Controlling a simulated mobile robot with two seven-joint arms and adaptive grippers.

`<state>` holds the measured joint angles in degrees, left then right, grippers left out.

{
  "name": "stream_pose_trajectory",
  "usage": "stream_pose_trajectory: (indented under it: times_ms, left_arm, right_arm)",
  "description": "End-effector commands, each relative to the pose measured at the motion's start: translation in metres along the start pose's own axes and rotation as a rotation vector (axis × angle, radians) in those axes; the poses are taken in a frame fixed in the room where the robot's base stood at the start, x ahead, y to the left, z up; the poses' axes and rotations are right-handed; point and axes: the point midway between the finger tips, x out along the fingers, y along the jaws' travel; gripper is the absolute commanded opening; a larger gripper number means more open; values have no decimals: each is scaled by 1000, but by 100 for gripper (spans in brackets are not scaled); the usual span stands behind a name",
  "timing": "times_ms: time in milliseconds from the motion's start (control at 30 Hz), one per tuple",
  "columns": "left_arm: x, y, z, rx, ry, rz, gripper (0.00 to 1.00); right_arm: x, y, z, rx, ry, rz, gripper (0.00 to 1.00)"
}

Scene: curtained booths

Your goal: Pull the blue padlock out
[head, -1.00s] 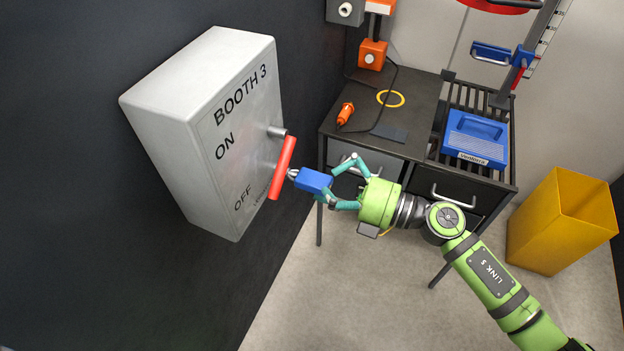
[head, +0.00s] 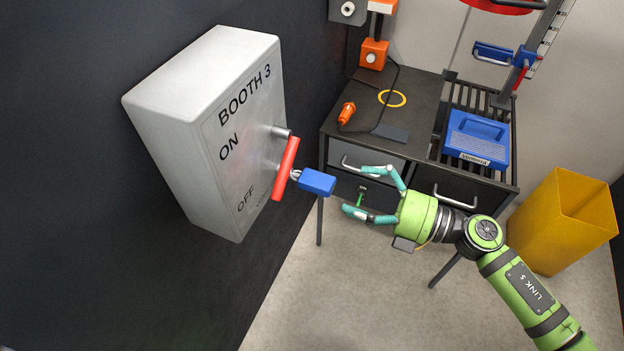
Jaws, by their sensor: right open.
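The blue padlock (head: 317,182) sticks out sideways from the red lever (head: 286,169) on the front of the grey switch box (head: 205,130). Its metal shackle is at the lever; I cannot tell whether it is closed through it. My right gripper (head: 354,190) is open and empty, just right of the padlock and apart from it. Its two teal fingers point toward the padlock. My left gripper is not in view.
A dark workbench (head: 420,98) stands behind, with an orange tool (head: 346,113), a yellow ring (head: 392,98) and a blue case (head: 477,139). A yellow bin (head: 562,222) stands at right.

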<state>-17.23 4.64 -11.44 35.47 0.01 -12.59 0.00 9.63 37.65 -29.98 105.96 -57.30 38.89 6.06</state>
Motion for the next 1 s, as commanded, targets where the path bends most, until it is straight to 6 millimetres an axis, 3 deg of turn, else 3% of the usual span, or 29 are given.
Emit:
stream_pose_trajectory:
  times_ms: [100,267,300,367,400,567,700,800,900,1000]
  left_arm:
    - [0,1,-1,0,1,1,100]
    - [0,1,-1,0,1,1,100]
    - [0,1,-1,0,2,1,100]
    - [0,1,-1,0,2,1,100]
    - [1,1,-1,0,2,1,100]
    - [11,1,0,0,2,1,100]
    - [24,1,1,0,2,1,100]
    - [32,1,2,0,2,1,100]
    - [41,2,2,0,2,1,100]
    - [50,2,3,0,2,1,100]
  right_arm:
    - [-26,-1,1,2,-3,-3,100]
    - [-48,0,1,-1,-3,0,100]
    - [-52,0,1,-1,-3,0,96]
    - [-55,2,1,1,-3,6,72]
    - [-56,5,3,4,-7,17,67]
    - [-48,41,21,71,-59,150,67]
    - [-40,86,51,237,-144,316,67]
    - [-36,105,73,397,-202,391,67]
    - [-30,111,90,576,-250,416,67]
    - [-21,105,99,765,-287,390,67]
